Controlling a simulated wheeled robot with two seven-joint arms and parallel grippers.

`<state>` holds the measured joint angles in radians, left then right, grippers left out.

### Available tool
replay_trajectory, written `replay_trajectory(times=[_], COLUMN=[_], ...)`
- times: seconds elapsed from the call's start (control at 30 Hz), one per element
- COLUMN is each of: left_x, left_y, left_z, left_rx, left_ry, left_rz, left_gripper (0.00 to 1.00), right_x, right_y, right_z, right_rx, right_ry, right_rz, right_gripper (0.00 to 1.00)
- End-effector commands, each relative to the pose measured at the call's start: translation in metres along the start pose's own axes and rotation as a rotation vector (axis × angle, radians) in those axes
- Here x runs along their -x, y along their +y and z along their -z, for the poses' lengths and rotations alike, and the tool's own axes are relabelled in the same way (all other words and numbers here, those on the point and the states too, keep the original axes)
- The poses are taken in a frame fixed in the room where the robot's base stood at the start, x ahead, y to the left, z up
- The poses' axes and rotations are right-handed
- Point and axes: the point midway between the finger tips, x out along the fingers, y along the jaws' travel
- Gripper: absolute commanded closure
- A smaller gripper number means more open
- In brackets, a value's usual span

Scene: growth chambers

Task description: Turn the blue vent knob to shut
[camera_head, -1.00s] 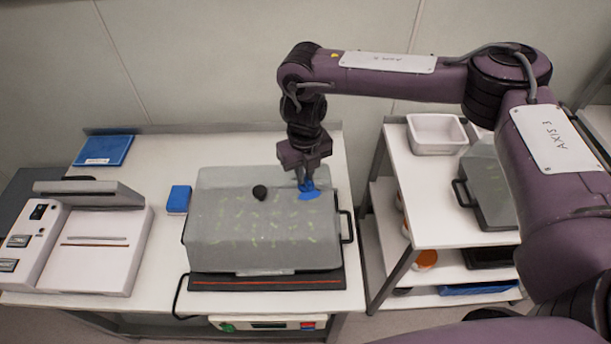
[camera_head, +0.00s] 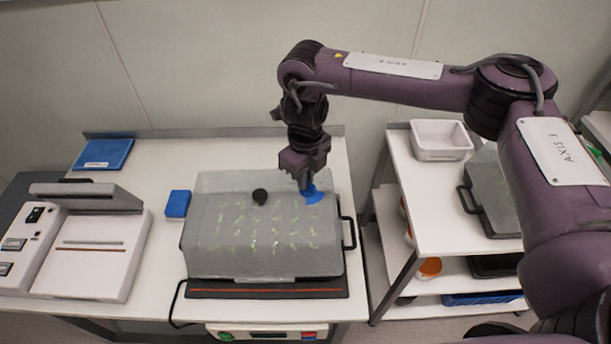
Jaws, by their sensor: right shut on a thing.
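The growth chamber (camera_head: 262,262) is a tray under a translucent grey lid on the white bench, with rows of small green seedlings showing through. The blue vent knob (camera_head: 316,199) sits on top of the lid near its back right corner. My right gripper (camera_head: 305,187) points down from above and is shut on the blue knob; its fingers hide part of it. A black knob (camera_head: 260,197) stands on the lid to the left. My left gripper is not in view.
A small blue block (camera_head: 177,204) and a white instrument (camera_head: 95,255) are to the left, a blue tray (camera_head: 103,154) behind. A shelf cart (camera_head: 440,220) to the right holds a white bin (camera_head: 440,140) and another covered chamber.

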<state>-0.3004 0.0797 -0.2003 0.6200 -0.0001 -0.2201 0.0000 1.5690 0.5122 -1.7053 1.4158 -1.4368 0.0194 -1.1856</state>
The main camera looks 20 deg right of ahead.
Motion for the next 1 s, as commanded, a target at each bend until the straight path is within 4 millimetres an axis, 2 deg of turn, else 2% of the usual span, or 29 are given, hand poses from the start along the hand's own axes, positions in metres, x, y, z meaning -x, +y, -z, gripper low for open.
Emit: replay_trajectory(times=[0.17,0.2,0.33,0.37,0.67,0.77,1.0], left_x=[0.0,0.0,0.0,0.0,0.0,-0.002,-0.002], left_y=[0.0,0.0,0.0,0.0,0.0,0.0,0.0], left_z=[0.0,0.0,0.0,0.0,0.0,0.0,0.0], left_rx=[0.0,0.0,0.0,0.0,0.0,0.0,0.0], left_ry=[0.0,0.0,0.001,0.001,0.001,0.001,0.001], left_rz=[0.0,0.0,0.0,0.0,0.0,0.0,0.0], left_gripper=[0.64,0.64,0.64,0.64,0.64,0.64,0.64], right_x=[0.0,0.0,0.0,0.0,0.003,0.013,0.054], right_y=[0.0,0.0,0.0,0.0,0.0,-0.001,-0.001], right_z=[0.0,0.0,0.0,0.0,-0.001,-0.001,-0.001], right_rx=[-0.001,-0.001,-0.001,-0.001,-0.001,0.001,0.001], right_ry=[-0.001,-0.001,-0.001,-0.001,-0.002,-0.003,-0.004], right_rz=[0.0,0.0,0.0,0.0,0.001,0.002,0.004], right_gripper=[1.0,0.85,0.68,0.67,0.67,0.67,0.67])
